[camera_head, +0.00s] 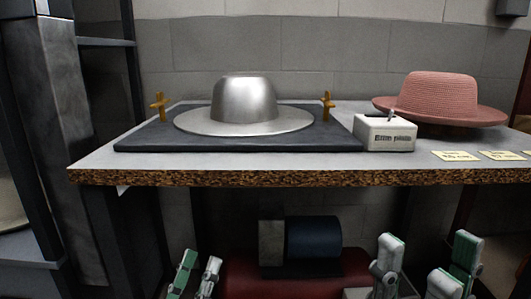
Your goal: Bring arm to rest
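My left gripper (197,268) shows at the bottom edge, left of centre, below the table front. Its grey and green finger parts stand close together with a narrow gap. The rest is cut off, so I cannot tell whether it is open. My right gripper (424,255) is at the bottom right, also below the table edge. Its fingers stand wide apart, with nothing seen between them. Both grippers are apart from the hats. A silver metal hat form (246,100) sits on a dark base plate (160,136) on the table (100,156).
Brass-coloured cross handles (158,106) (327,105) flank the form. A white labelled box (385,133) stands right of it. A pink hat (440,97) and yellow cards (456,156) lie further right. A dark cylinder (313,243) is under the table. Dark posts (50,120) stand left.

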